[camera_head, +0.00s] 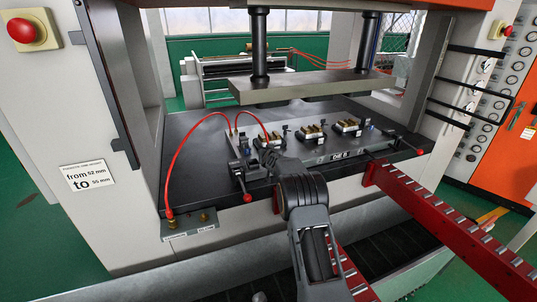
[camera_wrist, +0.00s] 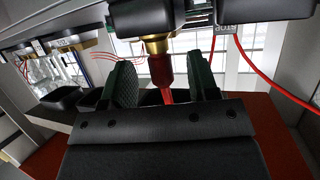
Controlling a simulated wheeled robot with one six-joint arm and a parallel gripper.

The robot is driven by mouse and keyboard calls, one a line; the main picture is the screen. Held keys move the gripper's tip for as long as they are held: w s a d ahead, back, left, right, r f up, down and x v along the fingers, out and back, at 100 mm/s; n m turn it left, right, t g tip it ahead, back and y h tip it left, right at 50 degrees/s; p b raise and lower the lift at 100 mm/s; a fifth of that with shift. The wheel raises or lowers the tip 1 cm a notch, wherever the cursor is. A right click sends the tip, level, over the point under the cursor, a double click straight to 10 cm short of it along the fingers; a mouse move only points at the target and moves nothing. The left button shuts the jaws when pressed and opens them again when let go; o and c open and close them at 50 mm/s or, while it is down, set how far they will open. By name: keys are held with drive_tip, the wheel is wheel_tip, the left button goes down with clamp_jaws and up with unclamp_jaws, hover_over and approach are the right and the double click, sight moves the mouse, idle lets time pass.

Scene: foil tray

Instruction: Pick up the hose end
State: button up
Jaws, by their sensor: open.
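A red hose runs in the head view from a small block (camera_head: 189,226) at the press's front left corner, arching up and over to the die. Another red hose (camera_head: 252,114) loops over the die's left part. In the wrist view, a red hose end (camera_wrist: 161,70) sits below a brass fitting (camera_wrist: 156,46) on a dark block. My gripper (camera_head: 274,158) is at the front left of the die. In the wrist view, my gripper (camera_wrist: 163,84) has its two green-padded fingers apart, on either side of the hose end. I cannot tell whether either finger touches it.
The die plate (camera_head: 340,152) bears several brass parts and clamps with red-tipped handles. The upper press plate (camera_head: 310,87) hangs above it. Red roller rails (camera_head: 450,222) extend from the press's front right. Another red hose (camera_wrist: 270,75) curves at right in the wrist view.

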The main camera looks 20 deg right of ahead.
drive_tip(key=shift+p+x, duration=0.8)
drive_tip(key=shift+x, duration=0.3)
drive_tip(key=shift+r, duration=0.1)
drive_tip(key=shift+c, duration=0.3)
clamp_jaws()
